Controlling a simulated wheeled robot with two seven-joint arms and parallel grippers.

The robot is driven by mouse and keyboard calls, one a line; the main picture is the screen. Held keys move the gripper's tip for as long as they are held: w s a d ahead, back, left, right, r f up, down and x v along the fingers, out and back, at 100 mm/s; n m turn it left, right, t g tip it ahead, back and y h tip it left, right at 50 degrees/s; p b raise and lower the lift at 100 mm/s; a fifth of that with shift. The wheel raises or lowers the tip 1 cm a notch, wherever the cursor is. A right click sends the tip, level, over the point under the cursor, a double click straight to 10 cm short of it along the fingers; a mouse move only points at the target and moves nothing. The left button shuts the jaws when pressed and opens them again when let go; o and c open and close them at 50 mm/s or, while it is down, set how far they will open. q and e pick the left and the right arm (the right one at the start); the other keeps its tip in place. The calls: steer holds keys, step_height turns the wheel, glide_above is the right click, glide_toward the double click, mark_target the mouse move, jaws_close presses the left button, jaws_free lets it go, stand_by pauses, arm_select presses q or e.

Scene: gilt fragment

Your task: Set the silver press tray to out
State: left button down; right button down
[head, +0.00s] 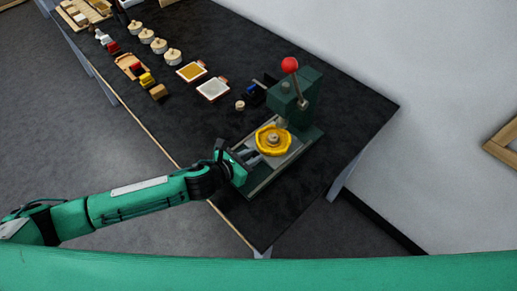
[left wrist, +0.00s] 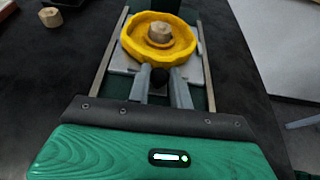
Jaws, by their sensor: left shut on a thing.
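The silver press tray (head: 291,150) lies between the rails of the green press (head: 290,97), with a yellow round dish (head: 273,140) on it. A small pale wooden piece sits in the dish's middle. In the left wrist view the tray (left wrist: 121,62) shows as a grey plate under the dish (left wrist: 160,58). A dark round knob (left wrist: 158,75) is at its near edge. My left gripper (head: 257,156) is shut on this knob, its fingers on either side in the left wrist view (left wrist: 160,80). My right gripper is not in view.
The press's lever has a red ball (head: 290,65). Left of the press are a small wooden piece (head: 240,105), a white-filled tray (head: 213,89), an amber-filled tray (head: 191,72) and several round lidded pots. The table's front edge runs beneath my left arm.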

arm_select(q)
steer(key=s+a, duration=0.8)
steer(key=shift+s+p, duration=0.1)
steer(key=shift+p, duration=0.2)
steer(key=shift+f, duration=0.1)
steer(key=c, duration=1.6)
jaws_free()
steer(key=o, duration=0.3)
steer(key=shift+a, duration=0.1)
steer(key=shift+s+a, duration=0.1)
